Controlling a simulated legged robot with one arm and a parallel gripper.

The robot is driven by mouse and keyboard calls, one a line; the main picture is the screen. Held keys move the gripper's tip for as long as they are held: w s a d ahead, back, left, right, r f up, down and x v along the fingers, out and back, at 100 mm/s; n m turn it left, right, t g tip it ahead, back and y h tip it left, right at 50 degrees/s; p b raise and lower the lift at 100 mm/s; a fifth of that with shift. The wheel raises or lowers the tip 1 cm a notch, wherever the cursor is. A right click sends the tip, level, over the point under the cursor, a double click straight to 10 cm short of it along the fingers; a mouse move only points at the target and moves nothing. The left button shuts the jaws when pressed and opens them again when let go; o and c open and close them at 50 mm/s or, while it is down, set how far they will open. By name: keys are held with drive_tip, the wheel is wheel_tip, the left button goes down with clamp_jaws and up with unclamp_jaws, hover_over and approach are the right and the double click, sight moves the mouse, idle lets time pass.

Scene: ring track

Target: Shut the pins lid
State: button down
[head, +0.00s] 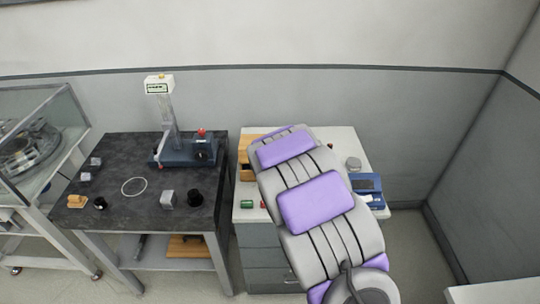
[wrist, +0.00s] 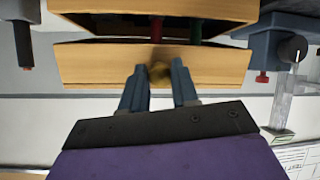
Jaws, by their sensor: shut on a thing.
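The wooden pins box (head: 246,173) stands on the white cabinet in the head view, mostly hidden behind my arm. In the wrist view, a wooden panel with a brass knob (wrist: 159,74), apparently the lid (wrist: 90,66), is parted from the other wooden part (wrist: 100,12) of the box by a gap. A red pin (wrist: 157,28) and a green pin (wrist: 194,28) show in that gap. My gripper (wrist: 159,80) has its two fingers on either side of the knob, shut on it. The gripper is hidden behind the arm in the head view.
A dark table (head: 150,190) on the left holds a blue instrument (head: 185,152), a ring and small parts. On the white cabinet (head: 345,140) are a green cylinder (head: 246,204), a grey round item (head: 353,163) and a blue tray (head: 367,183). A wall stands close behind.

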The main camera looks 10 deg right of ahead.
drive_tip(key=shift+s+f, duration=0.35)
drive_tip(key=shift+f, duration=0.7)
drive_tip(key=shift+s+f, duration=0.35)
drive_tip(key=shift+f, duration=0.65)
drive_tip(key=shift+s+f, duration=0.35)
drive_tip(key=shift+f, duration=0.7)
drive_tip(key=c, duration=1.7)
unclamp_jaws()
drive_tip(key=shift+w+a, duration=0.15)
drive_tip(key=shift+w, duration=0.1)
drive_tip(key=shift+c, duration=0.2)
drive_tip(key=o, duration=0.4)
drive_tip(key=shift+a+r, duration=0.2)
drive_tip(key=shift+r, duration=0.05)
drive_tip(key=o, duration=0.4)
drive_tip(key=shift+w+d+r, duration=0.1)
drive_tip(key=shift+d, duration=0.15)
drive_tip(key=shift+o, duration=0.2)
drive_tip(key=shift+r, duration=0.1)
